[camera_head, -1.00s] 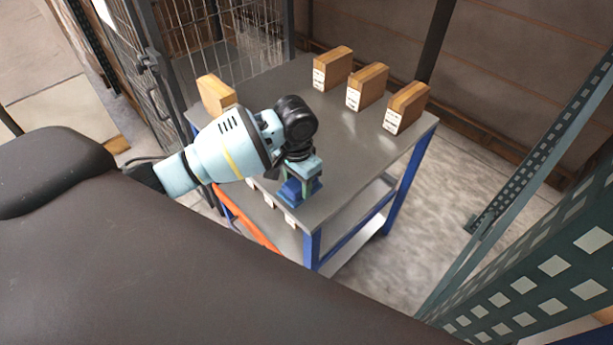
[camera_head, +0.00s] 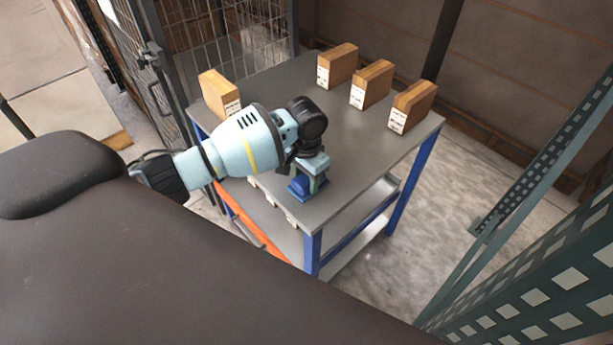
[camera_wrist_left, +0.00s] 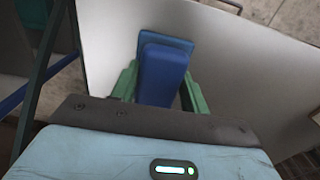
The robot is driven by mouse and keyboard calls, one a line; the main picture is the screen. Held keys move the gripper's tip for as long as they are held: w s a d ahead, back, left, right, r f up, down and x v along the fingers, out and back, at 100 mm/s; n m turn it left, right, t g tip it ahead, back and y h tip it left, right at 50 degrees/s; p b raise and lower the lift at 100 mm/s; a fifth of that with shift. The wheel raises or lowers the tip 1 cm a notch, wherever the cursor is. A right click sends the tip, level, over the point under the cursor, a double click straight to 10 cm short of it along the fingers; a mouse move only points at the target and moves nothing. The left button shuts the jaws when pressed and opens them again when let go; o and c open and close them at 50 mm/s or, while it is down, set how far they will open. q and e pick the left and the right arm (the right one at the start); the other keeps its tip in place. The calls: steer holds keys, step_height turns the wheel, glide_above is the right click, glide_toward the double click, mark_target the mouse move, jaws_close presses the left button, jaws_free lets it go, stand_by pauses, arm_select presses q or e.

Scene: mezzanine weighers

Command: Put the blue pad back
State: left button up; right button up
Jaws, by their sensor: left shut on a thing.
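The blue pad (camera_head: 305,191) is at the near part of the grey tabletop (camera_head: 345,200) of a cart with blue legs. My left gripper (camera_head: 311,184) is over the pad from above, with its green fingers on either side of it. In the left wrist view the pad (camera_wrist_left: 163,70) stands between the green fingers of the gripper (camera_wrist_left: 160,88), which is shut on it. I cannot tell whether the pad's underside touches the tabletop. My right gripper is not in view.
Several brown boxes with white labels stand on the tabletop, one at the left (camera_head: 219,94) and others along the far side (camera_head: 371,84). A wire mesh cage (camera_head: 240,50) is behind left. A green perforated upright (camera_head: 550,270) is at the right. The middle of the tabletop is clear.

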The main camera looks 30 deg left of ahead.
mark_target(306, 178)
arm_select(q)
steer(key=shift+f, duration=0.1)
steer(key=o, duration=1)
steer(key=shift+c, duration=0.2)
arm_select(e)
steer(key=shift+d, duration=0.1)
arm_select(q)
step_height(306, 178, up, 12)
steer(key=p, duration=0.1)
steer(key=shift+r, duration=0.2)
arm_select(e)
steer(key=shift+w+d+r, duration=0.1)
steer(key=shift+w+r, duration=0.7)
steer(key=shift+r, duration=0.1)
